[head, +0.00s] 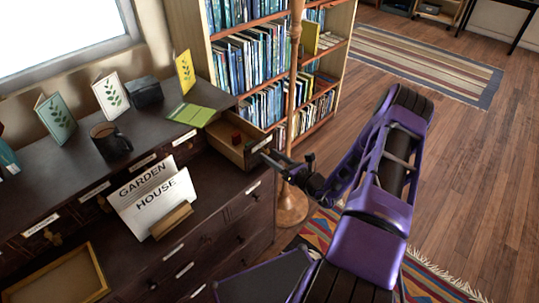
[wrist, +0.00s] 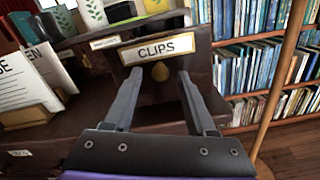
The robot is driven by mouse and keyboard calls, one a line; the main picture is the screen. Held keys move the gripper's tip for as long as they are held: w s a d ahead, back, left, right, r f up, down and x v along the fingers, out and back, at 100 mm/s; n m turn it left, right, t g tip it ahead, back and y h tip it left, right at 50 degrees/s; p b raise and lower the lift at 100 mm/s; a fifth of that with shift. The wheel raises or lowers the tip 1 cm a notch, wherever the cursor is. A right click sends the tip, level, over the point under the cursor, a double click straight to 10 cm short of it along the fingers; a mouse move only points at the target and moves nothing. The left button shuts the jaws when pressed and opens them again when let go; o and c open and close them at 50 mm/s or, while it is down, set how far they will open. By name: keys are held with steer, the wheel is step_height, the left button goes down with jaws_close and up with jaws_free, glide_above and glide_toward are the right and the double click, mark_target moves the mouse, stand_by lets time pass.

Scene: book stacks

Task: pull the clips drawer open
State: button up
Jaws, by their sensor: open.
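The clips drawer (head: 228,150) stands pulled out from the dark cabinet at its right end, and its light wood inside shows with a small red item (head: 236,138) in it. In the wrist view its dark front (wrist: 190,52) carries a label reading CLIPS (wrist: 158,48) and a round brass knob (wrist: 160,72) below it. My gripper (head: 268,156) is just in front of the drawer. In the wrist view its two fingers (wrist: 161,78) are apart, one on each side of the knob, with gaps visible; I cannot tell their exact depth.
A GARDEN HOUSE card holder (head: 172,222) stands on the cabinet's lower ledge, left of the drawer. A mug (head: 110,140) and cards (head: 112,95) stand on the upper shelf. A wooden pole (head: 292,120) and bookcase (head: 262,60) are close behind. Open floor (head: 455,160) lies right.

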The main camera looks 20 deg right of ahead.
steer(key=v, duration=1.6)
steer(key=shift+s, duration=0.2)
